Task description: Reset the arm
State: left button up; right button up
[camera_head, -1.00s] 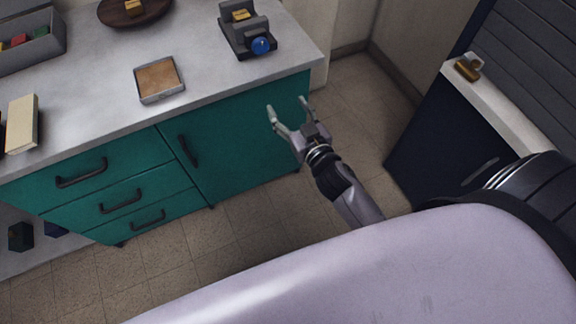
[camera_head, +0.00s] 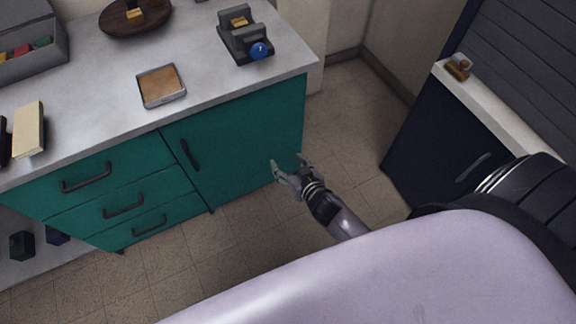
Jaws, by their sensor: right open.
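My right gripper (camera_head: 287,163) is open and empty. It hangs in front of the teal cabinet door, below the level of the grey countertop and above the tiled floor. Its fingers point up and to the left, and nothing is between them. My right forearm runs down and right from it, behind my pale body. My left gripper is not in view.
The teal cabinet (camera_head: 243,150) has a grey countertop (camera_head: 215,82) bearing a square tray (camera_head: 161,87), a grey device with a blue knob (camera_head: 245,36), a dark round board (camera_head: 112,24) and a cream block (camera_head: 29,129). A dark cabinet (camera_head: 425,145) stands right. Tiled floor (camera_head: 350,125) between them is free.

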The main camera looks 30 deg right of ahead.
jog(key=shift+f, duration=0.15)
dwell(0.4)
jog(key=s+f+n+g, duration=0.1)
jog(key=s+f+g, duration=0.2)
jog(key=s+f, duration=0.6)
jog(key=s+f+g, duration=0.3)
jog(key=s+f, duration=0.3)
jog(key=f, duration=0.5)
jog(key=s+d+f+g, duration=0.1)
jog(key=s+f+g, duration=0.2)
jog(key=s, duration=0.9)
jog(key=s+d+f+n+g+p, duration=0.1)
jog(key=s+f+g, duration=0.1)
jog(key=s+f, duration=0.5)
jog(key=s, duration=0.5)
jog(key=shift+d+f+n+g, duration=0.15)
jog(key=shift+d+n+g, duration=0.15)
jog(key=shift+d+g, duration=0.1)
